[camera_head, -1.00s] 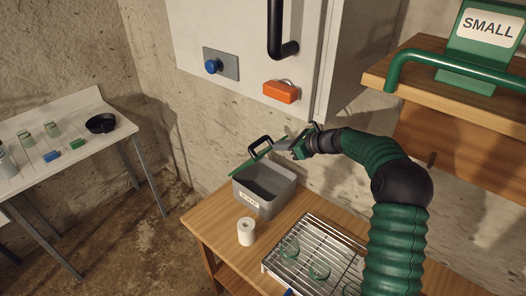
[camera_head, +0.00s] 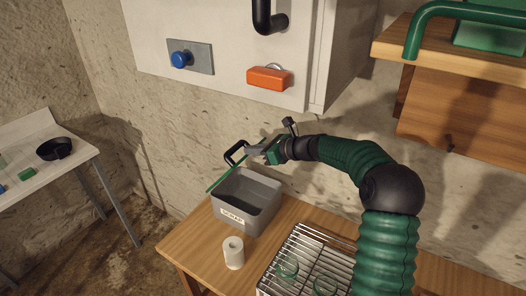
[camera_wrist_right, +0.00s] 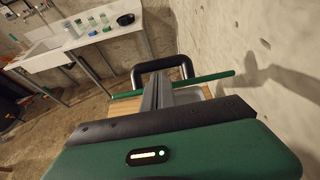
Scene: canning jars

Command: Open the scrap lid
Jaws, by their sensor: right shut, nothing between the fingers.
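The grey scrap bin (camera_head: 232,214), with a "SCRAP" label on its front, stands on the wooden table against the wall. Its inside shows dark and uncovered. The green lid (camera_head: 222,178) stands raised along the bin's left-back side, seen nearly edge-on, with its black handle (camera_head: 235,153) at the top. In the right wrist view the lid (camera_wrist_right: 215,78) is a thin green strip and the handle (camera_wrist_right: 163,66) a black loop. My right gripper (camera_head: 251,153) is shut and empty beside the lid and handle; its fingertips (camera_wrist_right: 157,88) point at them. I cannot tell whether they touch. My left gripper is not in view.
A white paper roll (camera_head: 233,253) stands in front of the bin. A wire rack (camera_head: 300,240) with glass jars is to the right. Above hang a white cabinet with an orange handle (camera_head: 268,78) and a blue knob (camera_head: 180,60). A wooden shelf is at upper right.

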